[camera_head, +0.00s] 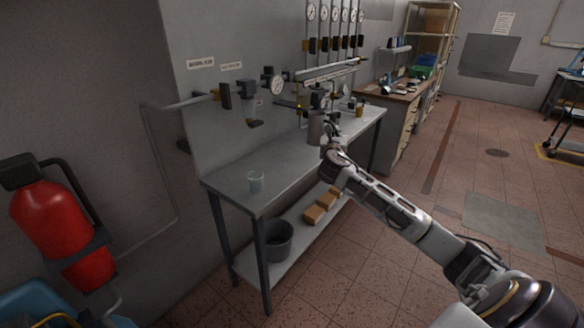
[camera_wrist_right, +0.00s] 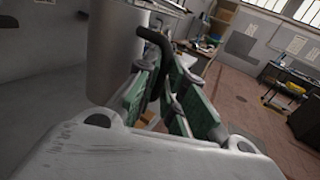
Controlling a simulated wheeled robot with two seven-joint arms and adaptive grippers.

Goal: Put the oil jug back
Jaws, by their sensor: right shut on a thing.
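The oil jug (camera_head: 315,128) is a grey metal cylinder above the far half of the grey bench (camera_head: 228,182). In the right wrist view the jug (camera_wrist_right: 108,60) fills the upper left, and its dark curved handle (camera_wrist_right: 154,38) runs down between the fingers. My right gripper (camera_head: 329,141) is beside the jug, on its near right side. In the right wrist view its green-padded fingers (camera_wrist_right: 168,92) are shut on the handle. I cannot tell whether the jug's base touches the bench, as its lower edge is partly hidden. My left gripper is not in view.
A dark bucket (camera_head: 279,240) and brown blocks (camera_head: 314,214) sit on the lower shelf. The bench top between cup and jug is clear.

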